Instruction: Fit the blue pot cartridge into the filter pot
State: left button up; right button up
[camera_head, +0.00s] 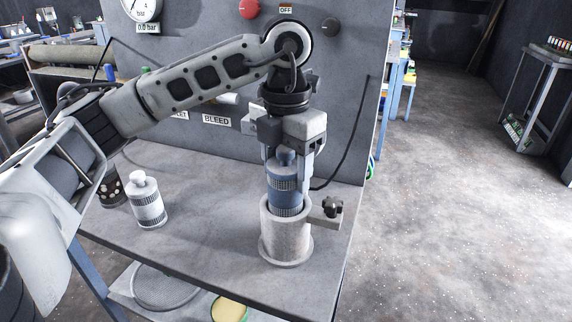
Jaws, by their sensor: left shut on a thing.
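The blue pot cartridge (285,183) is upright, a dark blue cylinder with mesh bands and a knob on top. My left gripper (287,160) comes down from above and is shut on its top part. The filter pot (285,234) is a grey metal cylinder with a flange, standing on the bench near its right edge. The cartridge's lower end is at the pot's mouth; the rim hides its bottom, so I cannot tell how deep it sits. My right gripper is not in view.
A white cartridge (146,202) stands on the bench at left, with a dark perforated cylinder (111,188) behind it. A clamp knob (332,201) sticks out right of the pot. The grey panel (215,140) with a gauge stands behind. The bench top (205,225) between is clear.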

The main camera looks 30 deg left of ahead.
pick_arm(q)
jog(key=shift+f, duration=0.25)
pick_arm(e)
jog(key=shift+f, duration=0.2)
pick_arm(q)
jog(key=shift+f+b, duration=0.3)
jog(key=shift+b, duration=0.1)
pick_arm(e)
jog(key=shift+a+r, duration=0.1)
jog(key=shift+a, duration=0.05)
pick_arm(q)
jog(key=o, duration=1.2)
jog(key=shift+s+r, duration=0.1)
jog(key=shift+c, duration=0.2)
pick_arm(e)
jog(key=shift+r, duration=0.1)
pick_arm(q)
jog(key=shift+r, duration=0.1)
